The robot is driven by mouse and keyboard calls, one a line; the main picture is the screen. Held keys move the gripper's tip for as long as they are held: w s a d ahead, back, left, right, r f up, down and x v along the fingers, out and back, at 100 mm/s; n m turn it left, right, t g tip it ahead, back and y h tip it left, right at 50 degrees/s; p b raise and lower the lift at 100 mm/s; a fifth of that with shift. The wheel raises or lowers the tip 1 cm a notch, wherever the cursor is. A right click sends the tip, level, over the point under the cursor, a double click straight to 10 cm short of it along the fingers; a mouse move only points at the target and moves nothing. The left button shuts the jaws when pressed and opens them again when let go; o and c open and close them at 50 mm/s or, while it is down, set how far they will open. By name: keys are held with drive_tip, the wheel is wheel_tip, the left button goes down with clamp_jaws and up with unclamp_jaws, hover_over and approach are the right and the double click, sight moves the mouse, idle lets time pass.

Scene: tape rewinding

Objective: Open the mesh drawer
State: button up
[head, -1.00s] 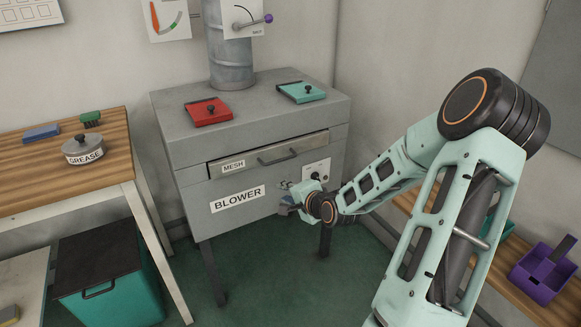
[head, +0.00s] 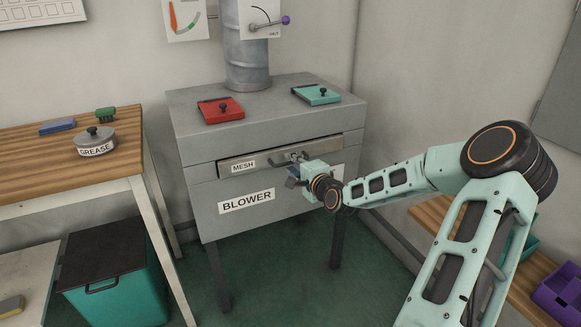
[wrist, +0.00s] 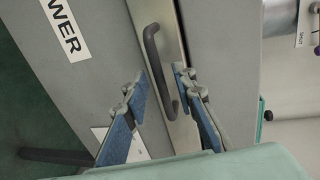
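The mesh drawer (head: 262,159) is a grey metal front with a "MESH" label, set into the upper front of the grey blower box (head: 292,205). It looks closed. Its dark bar handle (head: 279,162) is partly hidden by my gripper (head: 295,172) in the head view. In the wrist view, the handle (wrist: 152,55) runs up and down the picture along the drawer front (wrist: 168,20). My gripper (wrist: 160,80) is open, with its blue-padded fingers on either side of the handle's lower part. I cannot tell whether they touch it.
Red (head: 221,110) and teal (head: 316,95) lidded plates lie on the blower top, beside a grey duct (head: 246,50). A wooden table (head: 60,160) with a grease tin (head: 95,142) stands left. A teal bin (head: 115,275) is below. A purple container (head: 560,292) sits right.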

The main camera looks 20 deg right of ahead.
drive_tip(key=shift+x, duration=0.8)
drive_tip(key=shift+c, duration=0.5)
clamp_jaws()
